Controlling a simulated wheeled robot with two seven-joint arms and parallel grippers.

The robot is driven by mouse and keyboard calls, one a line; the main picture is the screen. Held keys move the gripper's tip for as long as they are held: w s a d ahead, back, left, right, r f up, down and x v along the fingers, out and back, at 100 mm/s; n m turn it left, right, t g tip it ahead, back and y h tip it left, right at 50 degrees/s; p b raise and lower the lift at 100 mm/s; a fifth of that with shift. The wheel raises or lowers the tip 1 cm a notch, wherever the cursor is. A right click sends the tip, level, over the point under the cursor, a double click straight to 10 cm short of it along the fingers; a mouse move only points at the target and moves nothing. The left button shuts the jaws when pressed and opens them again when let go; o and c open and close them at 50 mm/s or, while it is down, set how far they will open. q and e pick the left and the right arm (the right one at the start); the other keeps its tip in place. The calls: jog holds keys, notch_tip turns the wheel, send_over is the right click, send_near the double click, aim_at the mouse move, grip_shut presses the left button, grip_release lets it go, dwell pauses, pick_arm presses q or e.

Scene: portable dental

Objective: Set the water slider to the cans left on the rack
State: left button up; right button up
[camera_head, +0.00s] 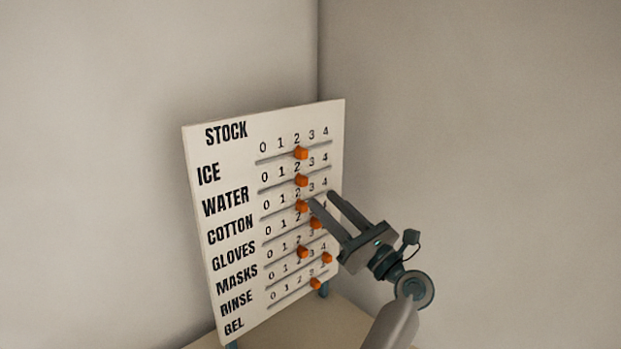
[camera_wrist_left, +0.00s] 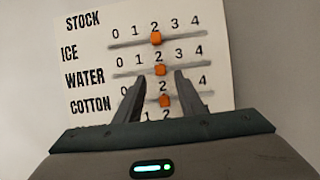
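The water slider is an orange knob (camera_head: 302,181) on the second track of a white stock board (camera_head: 225,165). It sits at about 2, and it also shows in the left wrist view (camera_wrist_left: 160,70). My left gripper (camera_head: 322,197) is open in front of the board, with its fingertips near the second and third tracks. In the left wrist view the water knob appears between the two fingertips (camera_wrist_left: 160,76). I cannot tell whether a finger touches the board. The rack and cans are not in view. My right gripper is not in view.
The ice knob (camera_head: 301,153) is above and the cotton knob (camera_head: 302,207) just below, close to my fingers. Several more orange knobs sit lower. The board stands on a pale surface (camera_head: 345,322) near a wall corner.

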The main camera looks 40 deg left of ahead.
aim_at(306, 183)
pick_arm(q)
jog(key=p+x, duration=0.2)
jog(key=x, duration=0.3)
jog(key=shift+a+r+p, duration=0.1)
jog(key=shift+r+p, duration=0.05)
jog(key=shift+p, duration=0.15)
jog(key=shift+w+a, duration=0.1)
jog(key=shift+a, duration=0.5)
grip_shut()
